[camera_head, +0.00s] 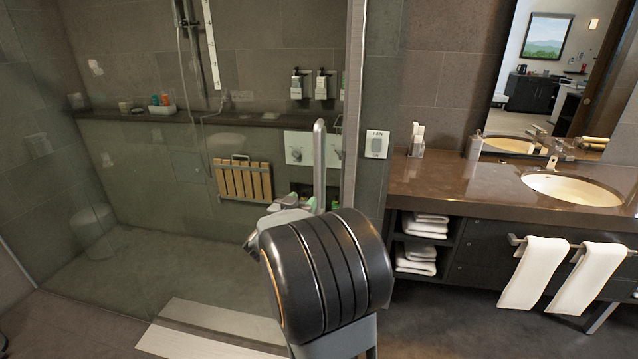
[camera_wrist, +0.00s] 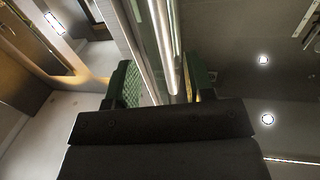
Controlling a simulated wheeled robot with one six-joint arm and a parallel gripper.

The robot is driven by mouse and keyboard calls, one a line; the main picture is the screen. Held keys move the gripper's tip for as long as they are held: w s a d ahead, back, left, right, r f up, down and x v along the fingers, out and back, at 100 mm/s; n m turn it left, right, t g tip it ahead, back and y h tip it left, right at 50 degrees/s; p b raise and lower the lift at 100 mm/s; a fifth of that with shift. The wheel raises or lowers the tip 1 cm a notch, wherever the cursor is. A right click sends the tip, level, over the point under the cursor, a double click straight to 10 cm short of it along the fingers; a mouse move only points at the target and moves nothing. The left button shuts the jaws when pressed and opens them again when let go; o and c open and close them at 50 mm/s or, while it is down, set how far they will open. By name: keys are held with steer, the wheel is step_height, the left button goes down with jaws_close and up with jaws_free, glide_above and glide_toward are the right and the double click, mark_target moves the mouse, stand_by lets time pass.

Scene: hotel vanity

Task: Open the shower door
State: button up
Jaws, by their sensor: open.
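The shower door is a clear glass pane (camera_head: 235,225) in the head view, and the shower shows through it. I cannot tell for sure whether it stands fully closed. Its handle is an upright grey metal bar (camera_head: 319,160). My gripper (camera_head: 298,207) is at the lower part of this bar, and my dark wrist hides much of it. In the wrist view my gripper (camera_wrist: 163,85) is open, with a green-padded finger on each side. The bright handle bar (camera_wrist: 163,35) runs into the gap between the fingers. I cannot tell whether either finger touches it.
A pale threshold strip (camera_head: 215,328) lies on the floor at the shower. The vanity counter (camera_head: 465,190) with a sink and hanging white towels (camera_head: 533,273) stands to the right. Inside the shower are a ledge with bottles and a wooden folding seat (camera_head: 243,181). Floor before the vanity is clear.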

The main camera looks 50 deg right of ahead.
mark_target(316, 186)
steer(key=p+x, duration=0.1)
steer(key=x, duration=1.1)
steer(key=shift+w+d+p, duration=0.1)
steer(key=shift+d+p, duration=0.05)
steer(key=shift+p, duration=0.15)
jaws_close()
